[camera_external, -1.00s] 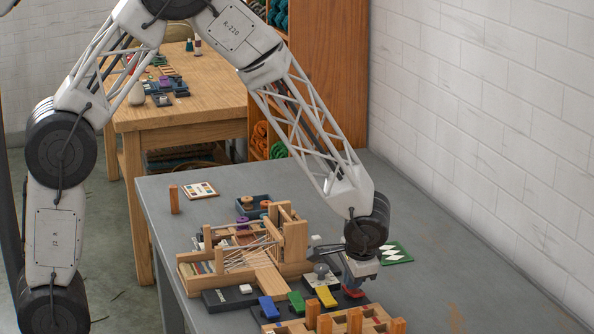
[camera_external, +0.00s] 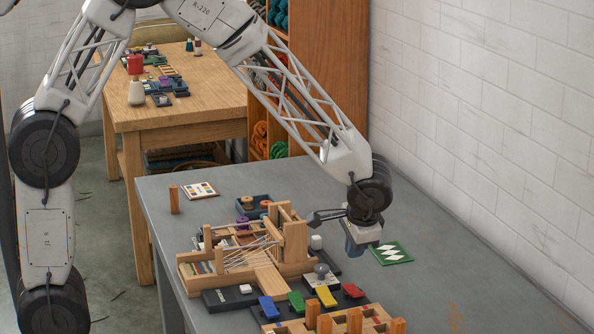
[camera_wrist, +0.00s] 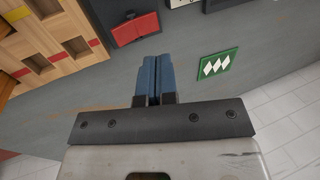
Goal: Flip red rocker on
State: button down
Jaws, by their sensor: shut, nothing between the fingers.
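The red rocker (camera_external: 352,291) is the rightmost of a row of coloured rockers on a dark base at the front of the grey table. It also shows in the wrist view as a red rocker (camera_wrist: 136,29) at the top. My gripper (camera_external: 355,250) hangs above and behind the red rocker, clear of it. In the wrist view my blue gripper fingers (camera_wrist: 154,62) are pressed together with nothing between them. The rocker's exact tilt is hard to read from these frames.
Yellow (camera_external: 327,296), green (camera_external: 297,302) and blue (camera_external: 268,309) rockers stand left of the red one. A wooden loom (camera_external: 240,255) is behind them, a wooden tray (camera_external: 380,326) in front. A green card (camera_external: 391,253) lies to the right. The table's right side is clear.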

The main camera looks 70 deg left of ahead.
notch_tip(320, 180, up, 6)
dwell(0.4)
jog(key=shift+r, duration=0.1)
jog(key=s+d+r+t+h, duration=0.1)
jog(key=s+r, duration=0.5)
jog(key=s, duration=0.3)
jog(key=s+d+r+h, duration=0.1)
jog(key=s+d+r, duration=0.1)
jog(key=s+r, duration=0.5)
jog(key=s+d+r+h, duration=0.1)
jog(key=s, duration=0.9)
jog(key=s+d+r+t, duration=0.1)
jog(key=s, duration=0.9)
jog(key=shift+s+d+r+t+h, duration=0.2)
jog(key=shift+d+t+h, duration=0.1)
jog(key=shift+h, duration=0.1)
jog(key=shift+w, duration=0.2)
dwell(0.4)
